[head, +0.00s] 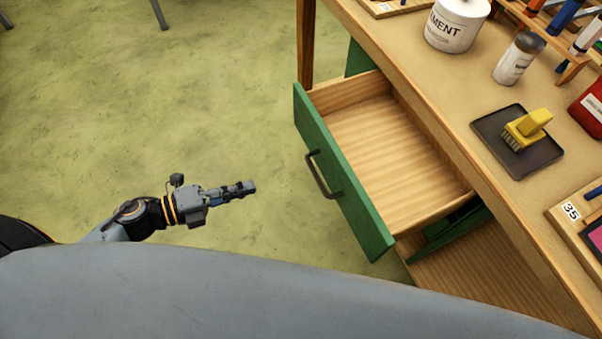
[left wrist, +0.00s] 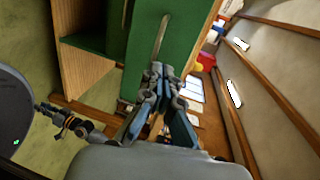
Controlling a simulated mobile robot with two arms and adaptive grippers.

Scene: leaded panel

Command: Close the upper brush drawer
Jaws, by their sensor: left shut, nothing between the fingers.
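The upper drawer (head: 345,175) stands pulled out from the wooden desk, with a green front, a dark bar handle (head: 322,175) and an empty wooden inside. My left gripper (head: 252,187) is shut and empty, over the floor to the left of the drawer front and apart from it. In the left wrist view the shut fingers (left wrist: 160,72) point toward a green front (left wrist: 143,50) with a long handle (left wrist: 161,35). My right gripper (left wrist: 42,106) shows small at the left of that view; its fingers are too small to read.
On the desk top (head: 440,95) are a white tub (head: 455,28), a jar (head: 517,60) and a yellow brush (head: 527,128) on a dark tray (head: 492,125). Another green panel (head: 455,232) is below the drawer. The floor (head: 200,90) left of the drawer is clear.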

